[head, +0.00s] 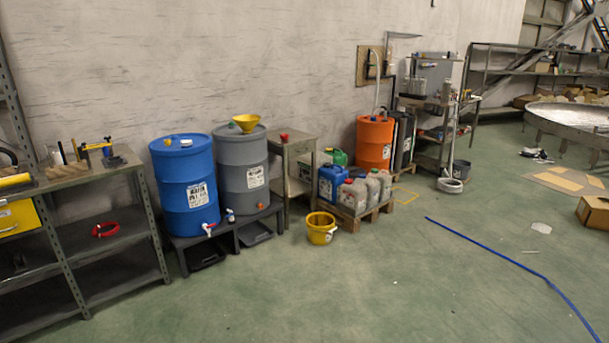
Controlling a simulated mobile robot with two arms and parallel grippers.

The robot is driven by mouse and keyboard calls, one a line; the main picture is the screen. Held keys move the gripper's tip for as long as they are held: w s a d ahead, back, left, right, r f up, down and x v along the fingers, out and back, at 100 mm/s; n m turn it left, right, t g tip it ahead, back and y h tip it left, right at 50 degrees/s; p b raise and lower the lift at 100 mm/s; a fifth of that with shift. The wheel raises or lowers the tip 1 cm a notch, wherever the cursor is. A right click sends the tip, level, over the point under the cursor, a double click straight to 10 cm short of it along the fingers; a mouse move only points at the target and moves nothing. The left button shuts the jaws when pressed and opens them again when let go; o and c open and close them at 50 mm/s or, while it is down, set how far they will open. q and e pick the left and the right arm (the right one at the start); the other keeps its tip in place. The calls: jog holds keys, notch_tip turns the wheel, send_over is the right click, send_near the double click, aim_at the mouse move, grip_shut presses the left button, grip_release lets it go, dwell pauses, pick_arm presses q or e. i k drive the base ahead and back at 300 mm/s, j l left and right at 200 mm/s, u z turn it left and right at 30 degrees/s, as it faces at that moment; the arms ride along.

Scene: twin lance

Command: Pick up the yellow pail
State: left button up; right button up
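The yellow pail (320,234) stands upright on the green floor in the head view, a little left of the pallet and in front of the small metal table. Its open top faces up, and a small pale patch shows on its right side. Its inside is mostly dark. Neither of my grippers shows in this view.
A blue drum (186,180) and a grey drum (240,178) stand on a low dark stand left of the pail. A pallet (352,220) with several jerrycans is close on its right. A blue hose (500,262) crosses the floor at right. The floor in front is clear.

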aim_at(321, 222)
jog(key=i, duration=3.3)
